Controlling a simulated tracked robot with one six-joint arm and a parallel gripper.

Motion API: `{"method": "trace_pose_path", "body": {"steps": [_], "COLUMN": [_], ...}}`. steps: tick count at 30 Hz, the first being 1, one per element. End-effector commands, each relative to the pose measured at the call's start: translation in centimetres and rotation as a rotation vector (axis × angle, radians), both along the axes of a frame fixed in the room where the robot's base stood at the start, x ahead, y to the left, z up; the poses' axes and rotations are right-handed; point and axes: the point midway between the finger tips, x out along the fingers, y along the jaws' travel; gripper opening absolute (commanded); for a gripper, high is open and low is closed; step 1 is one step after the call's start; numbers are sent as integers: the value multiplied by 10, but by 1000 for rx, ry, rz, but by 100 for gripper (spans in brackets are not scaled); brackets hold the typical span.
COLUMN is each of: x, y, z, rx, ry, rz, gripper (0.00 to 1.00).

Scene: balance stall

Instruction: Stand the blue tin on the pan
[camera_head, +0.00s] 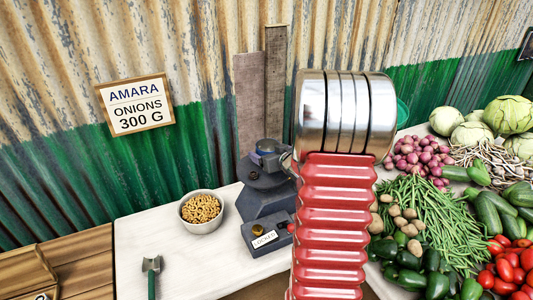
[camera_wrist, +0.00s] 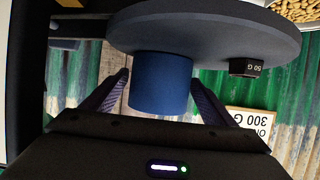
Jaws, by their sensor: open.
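The blue tin (camera_wrist: 160,82) is upright on the round dark pan (camera_wrist: 205,32) in the wrist view, which shows the scene upside down. Its base meets the pan's surface. My gripper (camera_wrist: 161,79) is open, with one finger on each side of the tin and a gap showing at both sides. In the head view the tin (camera_head: 266,147) shows small above the pan (camera_head: 252,177) of the dark balance. My red arm hides the right part of the balance and most of my gripper there.
A black 50 G weight (camera_wrist: 246,68) also stands on the pan, beside the tin. A bowl of nuts or pasta (camera_head: 201,211) stands left of the balance. A sign (camera_head: 136,105) reads "Amara onions 300 G". Vegetables (camera_head: 430,220) fill the right.

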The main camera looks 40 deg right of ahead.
Motion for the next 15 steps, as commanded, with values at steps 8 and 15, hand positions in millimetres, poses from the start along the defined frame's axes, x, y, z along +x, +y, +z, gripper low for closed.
{"method": "trace_pose_path", "body": {"steps": [8, 15], "x": [0, -16], "y": [0, 5], "z": [3, 10], "rx": [0, -2], "ry": [-1, -1], "rz": [0, -1], "gripper": [79, 79]}}
